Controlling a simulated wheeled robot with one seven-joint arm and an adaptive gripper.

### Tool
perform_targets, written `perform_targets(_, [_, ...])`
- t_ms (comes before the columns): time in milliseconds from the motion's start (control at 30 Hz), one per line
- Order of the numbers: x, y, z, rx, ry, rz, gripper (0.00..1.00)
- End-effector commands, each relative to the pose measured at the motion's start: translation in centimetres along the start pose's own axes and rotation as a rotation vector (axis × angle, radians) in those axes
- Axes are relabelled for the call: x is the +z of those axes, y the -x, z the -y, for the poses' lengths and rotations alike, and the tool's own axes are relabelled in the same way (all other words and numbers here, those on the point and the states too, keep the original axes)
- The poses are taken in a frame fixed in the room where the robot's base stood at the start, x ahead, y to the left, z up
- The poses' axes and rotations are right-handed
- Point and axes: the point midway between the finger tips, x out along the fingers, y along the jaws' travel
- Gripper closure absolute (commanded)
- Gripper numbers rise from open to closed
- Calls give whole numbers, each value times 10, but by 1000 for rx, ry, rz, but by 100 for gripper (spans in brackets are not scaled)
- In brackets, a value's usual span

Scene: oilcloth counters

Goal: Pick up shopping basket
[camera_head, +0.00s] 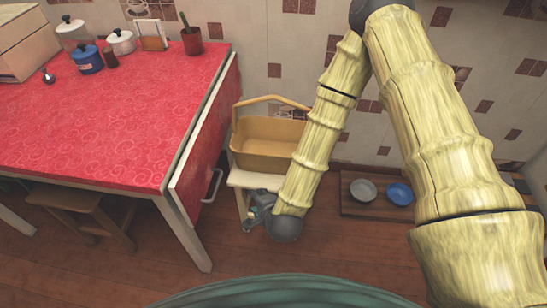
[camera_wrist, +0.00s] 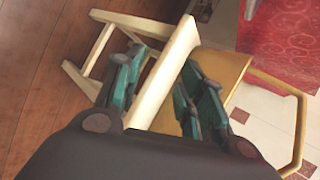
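The shopping basket (camera_head: 268,146) is yellow-tan with a raised arched handle (camera_head: 270,99). It stands upright on a small cream stool (camera_head: 250,181) between the red table and the tiled wall. In the wrist view the basket (camera_wrist: 232,72) is at the right, partly hidden by a finger, and its handle (camera_wrist: 299,125) is further right. My gripper (camera_head: 256,215) is low at the stool's front, below the basket. Its teal fingers (camera_wrist: 160,62) are apart, with the stool's pale edge (camera_wrist: 172,65) seen between them. I cannot tell whether they touch it. The gripper does not hold the basket.
The red-covered table (camera_head: 100,130) is at the left, its cloth hanging close beside the basket. A wooden stool (camera_head: 80,208) is under it. A grey bowl (camera_head: 363,190) and a blue bowl (camera_head: 400,194) sit on a floor tray at the right. Floor in front is clear.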

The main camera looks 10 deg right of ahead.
Motion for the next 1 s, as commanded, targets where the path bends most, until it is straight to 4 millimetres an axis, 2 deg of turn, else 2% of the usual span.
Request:
perform_targets(33, [5,-19,5,-56,-95,-1,61])
perform_targets(100, [14,-30,24,-132,-238,2,61])
perform_targets(200, [23,-43,53,-240,-439,19,61])
perform_targets(400, [37,-57,105,-439,-823,89,61])
perform_targets(700, [42,-53,171,-695,-1336,265,61])
perform_targets(833, [42,-47,190,-766,-1482,335,61])
perform_targets(1000, [41,-42,203,-808,-1572,382,61])
